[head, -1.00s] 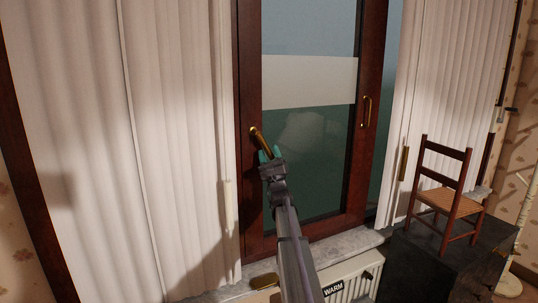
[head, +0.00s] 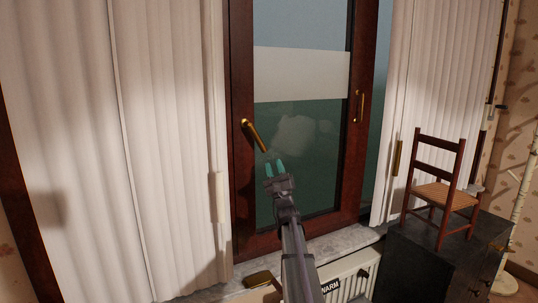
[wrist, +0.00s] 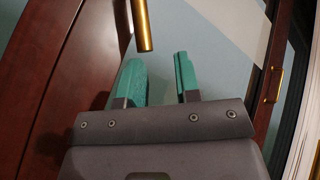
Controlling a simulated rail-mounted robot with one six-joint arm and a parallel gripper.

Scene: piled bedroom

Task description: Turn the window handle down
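The brass window handle (head: 255,136) is on the left stile of the dark red-brown window frame (head: 243,180). It slants down and to the right from its pivot, part way between level and straight down. My gripper (head: 275,168) is just below the handle's free end, with its two green fingers apart and nothing between them. In the wrist view the handle (wrist: 143,25) comes down from the top and ends just beyond the open fingertips (wrist: 158,66). I see a gap between handle and fingers.
A second brass handle (head: 359,106) is on the right stile. White folded shutters (head: 160,150) flank the window. Below are a stone sill (head: 340,243) and a radiator (head: 352,276). A small chair (head: 440,190) stands on a dark cabinet (head: 440,255) at right.

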